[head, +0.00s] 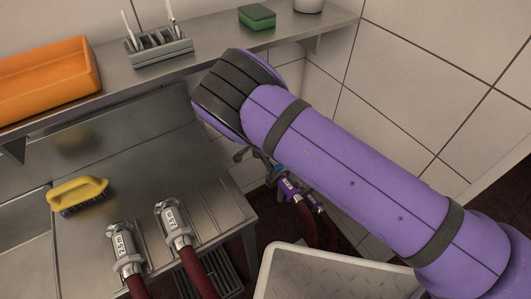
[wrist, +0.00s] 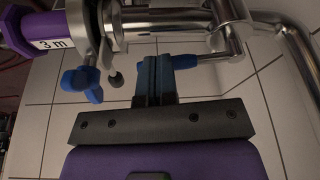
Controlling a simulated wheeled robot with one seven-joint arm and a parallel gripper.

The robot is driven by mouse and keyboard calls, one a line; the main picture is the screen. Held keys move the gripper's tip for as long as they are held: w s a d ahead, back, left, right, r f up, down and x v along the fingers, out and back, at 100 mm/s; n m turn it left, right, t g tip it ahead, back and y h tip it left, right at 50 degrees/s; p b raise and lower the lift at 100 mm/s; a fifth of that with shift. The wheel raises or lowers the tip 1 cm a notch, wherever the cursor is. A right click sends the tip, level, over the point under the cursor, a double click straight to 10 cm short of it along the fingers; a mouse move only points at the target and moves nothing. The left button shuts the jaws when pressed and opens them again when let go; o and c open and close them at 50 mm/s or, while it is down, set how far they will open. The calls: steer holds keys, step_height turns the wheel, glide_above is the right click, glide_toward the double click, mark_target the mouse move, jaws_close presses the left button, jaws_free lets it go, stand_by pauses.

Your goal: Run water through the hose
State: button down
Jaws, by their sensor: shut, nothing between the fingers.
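In the wrist view a purple hose coupling (wrist: 35,25) marked "3 m" sits at the left end of a metal pipe (wrist: 165,20) on the tiled wall. A blue lever (wrist: 82,80) hangs below the coupling. A second blue handle (wrist: 184,61) on a metal rod lies right beside my gripper (wrist: 155,66). My gripper is shut and empty, with its tips just under the pipe; I cannot tell whether they touch the handle. In the head view my arm hides the gripper and most of the pipework. Purple couplings (head: 290,189) on dark red hoses show below the arm.
Two metal couplings (head: 125,250) (head: 174,225) marked "2.5 m" on red hoses lie at the counter's front. A yellow brush (head: 77,195) lies on the counter. A pale bin (head: 330,262) stands below my arm.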

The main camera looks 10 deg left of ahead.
steer(key=shift+w+d+n, duration=0.2)
steer(key=shift+d+n, duration=0.15)
steer(key=shift+n, duration=0.15)
steer(key=shift+w+d+n+y, duration=0.5)
steer(key=shift+w+d+n, duration=0.25)
steer(key=shift+n, duration=0.35)
steer(key=w+n+y, duration=0.3)
steer(key=w+n, duration=0.6)
steer(key=n, duration=0.2)
steer(key=shift+d, duration=0.25)
steer(key=shift+w, duration=0.1)
